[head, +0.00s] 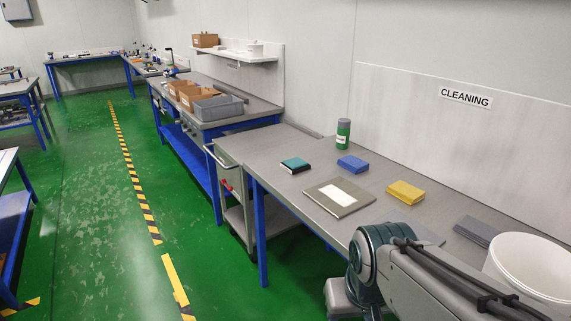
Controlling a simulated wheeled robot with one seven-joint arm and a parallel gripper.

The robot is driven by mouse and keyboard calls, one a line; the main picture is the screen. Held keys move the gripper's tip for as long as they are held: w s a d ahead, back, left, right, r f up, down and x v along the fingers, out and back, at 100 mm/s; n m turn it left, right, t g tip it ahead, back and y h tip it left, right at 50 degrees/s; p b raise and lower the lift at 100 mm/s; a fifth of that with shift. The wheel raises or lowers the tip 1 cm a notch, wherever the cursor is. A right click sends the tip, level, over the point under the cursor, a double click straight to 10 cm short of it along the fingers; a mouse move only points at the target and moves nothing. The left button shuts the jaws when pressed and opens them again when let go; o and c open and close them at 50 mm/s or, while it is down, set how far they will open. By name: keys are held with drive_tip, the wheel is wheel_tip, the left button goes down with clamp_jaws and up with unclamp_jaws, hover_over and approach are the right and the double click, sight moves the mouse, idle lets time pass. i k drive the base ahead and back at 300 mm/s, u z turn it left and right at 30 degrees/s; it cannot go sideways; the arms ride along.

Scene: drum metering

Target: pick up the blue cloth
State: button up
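The blue cloth (352,164) is a folded flat pad lying on the grey bench top below the CLEANING sign. It is fully visible, with clear bench around it. My arm shows in the lower right of the head view, in front of the bench. My gripper cannot be made out in this view, so its opening and contents are not shown.
Near the cloth are a green bottle (343,138), a teal and black block (296,166), a yellow pad (405,192) and a grey board with a white label (325,203). A dark grey pad (477,231) and white bucket (530,270) are at right. A trolley (236,218) stands left.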

sight(354, 165)
drive_tip(key=u, duration=0.6)
drive_tip(key=k, duration=1.3)
drive_tip(key=u, duration=0.65)
drive_tip(key=i, duration=2.7)
drive_tip(key=z, duration=0.7)
drive_tip(key=i, duration=1.15)
drive_tip(key=z, duration=1.9)
drive_tip(key=i, duration=0.8)
drive_tip(key=z, duration=0.7)
